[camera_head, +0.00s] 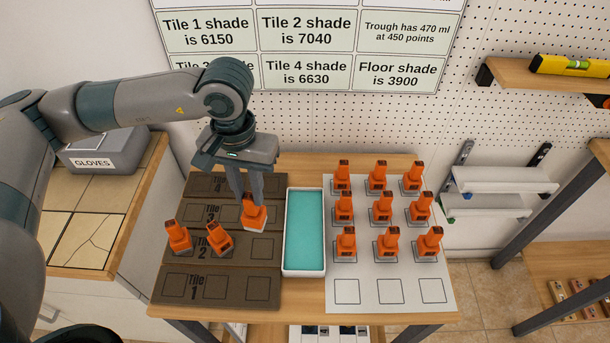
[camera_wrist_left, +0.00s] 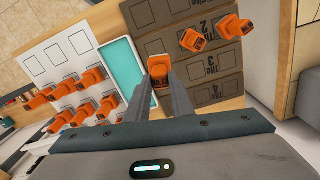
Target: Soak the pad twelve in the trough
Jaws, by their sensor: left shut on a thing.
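The trough (camera_head: 303,274) is a long white tray with teal liquid in it, in the middle of the table. It also shows in the left wrist view (camera_wrist_left: 118,72). My left gripper (camera_head: 252,196) is shut on an orange-handled pad (camera_head: 254,214) with a pale base, left of the trough and over the right end of the brown tiles. The same pad shows between the fingers in the left wrist view (camera_wrist_left: 159,68). I cannot read a number on it, nor tell whether its base touches the tile. My right gripper is not in view.
Two orange pads (camera_head: 178,236) (camera_head: 218,238) stand on Tile 2 (camera_head: 264,248). Several more stand in rows on the white sheet (camera_head: 391,308) right of the trough; its front row of squares is empty. Tile 1 (camera_head: 240,288) is bare. A gloves box (camera_head: 100,155) stands at the left.

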